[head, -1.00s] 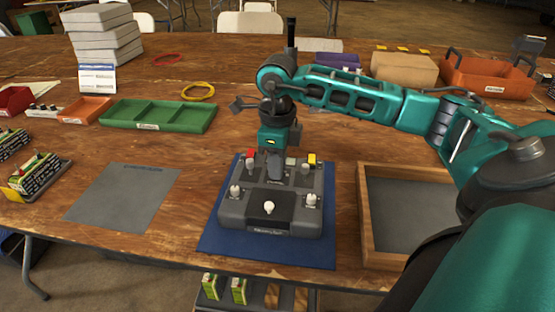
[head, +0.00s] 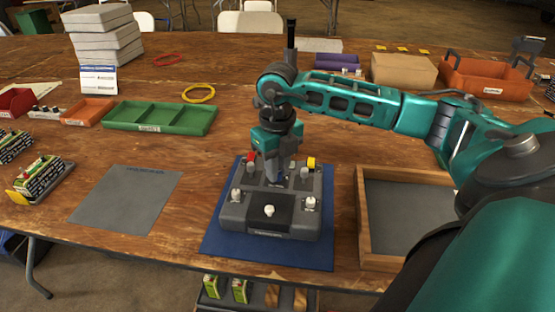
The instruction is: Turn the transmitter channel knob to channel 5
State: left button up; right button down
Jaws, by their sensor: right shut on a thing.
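The grey transmitter (head: 232,212) lies on a blue mat (head: 222,243) in the middle of the table. It has several white-capped sticks and switches, a red cap (head: 251,158) and a yellow cap (head: 312,162) at its back corners, and a white knob (head: 269,210) on a black front panel. My right gripper (head: 279,174) points down at the centre of the transmitter's top, behind that panel. It is shut on a small part there, apparently the channel knob, which the fingers hide. The channel marks cannot be read. My left gripper is not in view.
A wooden-framed tray (head: 364,225) stands right of the transmitter and a grey mat (head: 125,200) lies left. A green divided tray (head: 160,118), yellow ring (head: 199,94) and orange bin (head: 487,77) are farther back. My right arm spans the table's right side.

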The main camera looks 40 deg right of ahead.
dwell(0.4)
jog(key=c, duration=1)
grip_release()
jog(key=shift+r, duration=0.1)
jog(key=shift+r, duration=0.25)
pick_arm(q)
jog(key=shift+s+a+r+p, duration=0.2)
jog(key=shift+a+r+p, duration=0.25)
jog(key=shift+p, duration=0.65)
pick_arm(e)
notch_tip(320, 180, up, 12)
jog(key=shift+r, duration=0.15)
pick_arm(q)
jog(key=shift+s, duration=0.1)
